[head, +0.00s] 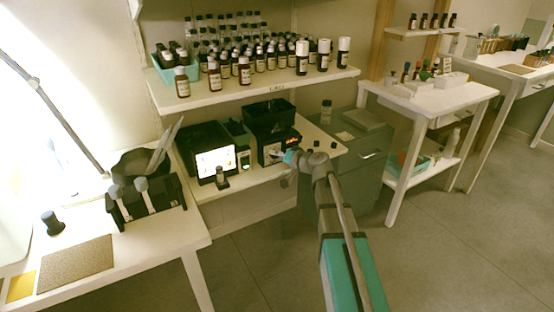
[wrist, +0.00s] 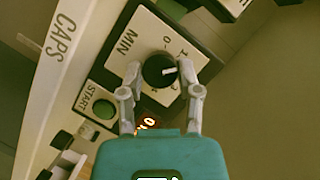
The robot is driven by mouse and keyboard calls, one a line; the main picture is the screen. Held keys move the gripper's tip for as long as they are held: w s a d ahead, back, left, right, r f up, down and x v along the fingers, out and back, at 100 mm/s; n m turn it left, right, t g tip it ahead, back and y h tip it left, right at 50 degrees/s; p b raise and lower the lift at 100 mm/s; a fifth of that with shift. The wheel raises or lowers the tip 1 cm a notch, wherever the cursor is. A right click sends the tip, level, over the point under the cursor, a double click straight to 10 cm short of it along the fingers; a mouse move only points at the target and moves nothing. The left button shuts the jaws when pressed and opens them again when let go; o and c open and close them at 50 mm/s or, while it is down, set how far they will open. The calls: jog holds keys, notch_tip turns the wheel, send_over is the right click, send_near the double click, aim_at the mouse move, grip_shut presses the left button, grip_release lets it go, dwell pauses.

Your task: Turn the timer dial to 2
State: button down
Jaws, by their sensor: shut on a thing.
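The timer dial (wrist: 158,70) is a round black knob with a white pointer line, on a pale panel (wrist: 138,42) marked MIN. Its pointer is turned to the right in the wrist view, past the 0 and 1 marks. The mark it faces is partly hidden by my finger, so I cannot tell the exact setting. My gripper (wrist: 160,88) has one finger on each side of the dial and is shut on it. In the head view my gripper (head: 284,157) is at the front of the timer unit (head: 270,150), hiding most of the dial.
A green START button (wrist: 103,108) and a lit orange display (wrist: 147,122) are close to my fingers. A shelf (head: 270,90) of bottles is above.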

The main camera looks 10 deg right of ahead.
jog(key=m+b, duration=0.1)
jog(key=m+y, duration=0.1)
jog(key=shift+f+m+t+b, duration=0.25)
jog(key=shift+m+t+b, duration=0.05)
jog(key=shift+b, duration=0.1)
jog(key=shift+m+y+b, duration=0.5)
jog(key=shift+m, duration=0.3)
jog(key=shift+r, duration=0.1)
jog(key=shift+c, duration=1.5)
grip_release()
jog(key=shift+r+p, duration=0.15)
jog(key=shift+p, duration=0.15)
